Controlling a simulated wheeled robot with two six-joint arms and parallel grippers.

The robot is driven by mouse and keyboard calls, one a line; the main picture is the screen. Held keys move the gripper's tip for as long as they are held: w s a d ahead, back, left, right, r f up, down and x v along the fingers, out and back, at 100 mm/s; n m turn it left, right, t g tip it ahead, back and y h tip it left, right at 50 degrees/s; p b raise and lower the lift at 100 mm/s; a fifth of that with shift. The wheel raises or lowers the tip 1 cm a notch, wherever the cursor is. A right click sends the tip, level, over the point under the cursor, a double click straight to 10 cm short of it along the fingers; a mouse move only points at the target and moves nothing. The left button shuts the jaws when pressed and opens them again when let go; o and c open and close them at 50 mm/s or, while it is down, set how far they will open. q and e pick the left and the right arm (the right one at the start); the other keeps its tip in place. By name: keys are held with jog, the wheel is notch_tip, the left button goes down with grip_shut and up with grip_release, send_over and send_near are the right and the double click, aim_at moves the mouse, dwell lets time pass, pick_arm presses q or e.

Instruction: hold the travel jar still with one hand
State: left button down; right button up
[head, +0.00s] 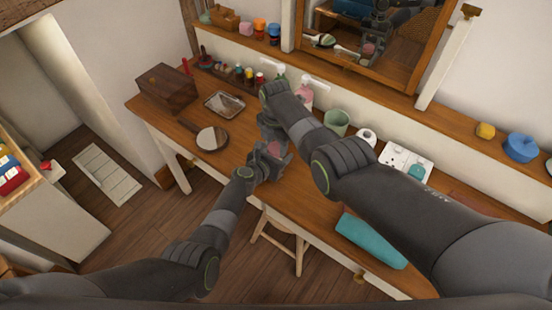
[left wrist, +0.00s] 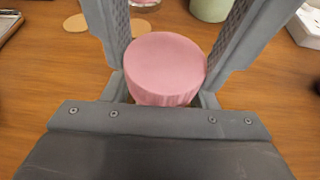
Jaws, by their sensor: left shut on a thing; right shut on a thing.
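In the left wrist view a round pink jar top (left wrist: 166,66) with a ribbed side sits between the fingers of my left gripper (left wrist: 170,45), which is shut on it. Its lower part is hidden from this view. In the head view a bit of the pink jar (head: 274,149) shows among the dark grippers, above the dressing table (head: 235,165). My left gripper (head: 267,163) comes from below left. My right gripper (head: 271,130) is close beyond it, partly behind its own arm. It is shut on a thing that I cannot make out.
A hand mirror (head: 212,138), a metal tray (head: 224,104) and a wooden box (head: 168,88) lie to the left. A green cup (head: 337,122) and a white socket panel (head: 405,165) are to the right. A stool (head: 280,235) stands below the front edge.

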jog(key=shift+m, duration=0.8)
jog(key=o, duration=1.1)
jog(key=shift+r, duration=2.25)
jog(key=shift+c, duration=0.5)
